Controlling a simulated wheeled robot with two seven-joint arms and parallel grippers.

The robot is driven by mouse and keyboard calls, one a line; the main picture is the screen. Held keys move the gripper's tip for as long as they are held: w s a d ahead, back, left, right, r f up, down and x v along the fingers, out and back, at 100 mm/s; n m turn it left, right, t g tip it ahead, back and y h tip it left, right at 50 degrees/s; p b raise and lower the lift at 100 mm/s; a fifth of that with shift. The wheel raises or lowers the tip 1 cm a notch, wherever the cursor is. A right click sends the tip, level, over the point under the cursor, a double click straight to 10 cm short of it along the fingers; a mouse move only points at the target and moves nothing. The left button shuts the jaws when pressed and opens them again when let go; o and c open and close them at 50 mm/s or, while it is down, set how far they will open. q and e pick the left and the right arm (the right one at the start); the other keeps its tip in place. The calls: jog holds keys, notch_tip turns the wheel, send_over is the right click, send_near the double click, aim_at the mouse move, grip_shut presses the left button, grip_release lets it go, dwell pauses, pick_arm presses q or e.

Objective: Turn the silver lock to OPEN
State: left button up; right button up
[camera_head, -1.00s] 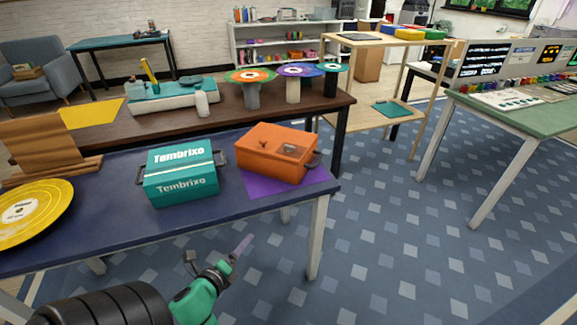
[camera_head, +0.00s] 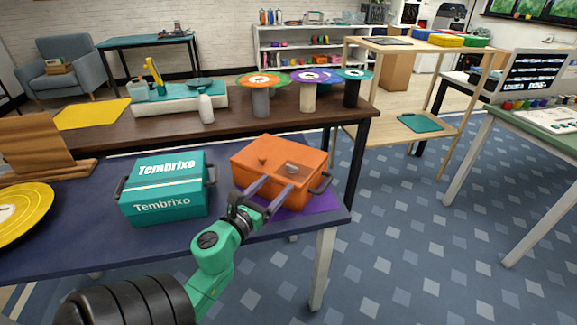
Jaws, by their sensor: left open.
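An orange box (camera_head: 279,159) with a dark handle on its right side rests on the blue table. A small greyish patch (camera_head: 291,168) shows on its top, beside a small brown knob (camera_head: 263,160). I cannot tell from this view whether the patch is the silver lock, nor read any OPEN mark. My left gripper (camera_head: 278,184) is open, its two purple fingers apart and pointing at the near side of the orange box. The fingers overlap the box in the picture; contact is unclear. My right gripper is out of view.
A teal Tembrixo box (camera_head: 166,186) stands just left of the orange box on the blue table (camera_head: 90,231). A purple mat (camera_head: 322,203) lies under the orange box. A yellow disc (camera_head: 20,214) lies far left. Spools (camera_head: 309,96) stand on the brown table behind.

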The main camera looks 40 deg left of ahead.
aim_at(291, 169)
pick_arm(q)
jog(key=w, duration=0.4)
jog(key=w+a, duration=0.1)
jog(key=w, duration=0.1)
jog(key=shift+r+p, duration=0.1)
jog(key=shift+p, duration=0.25)
jog(key=shift+w+a, duration=0.1)
jog(key=shift+w, duration=0.35)
grip_shut()
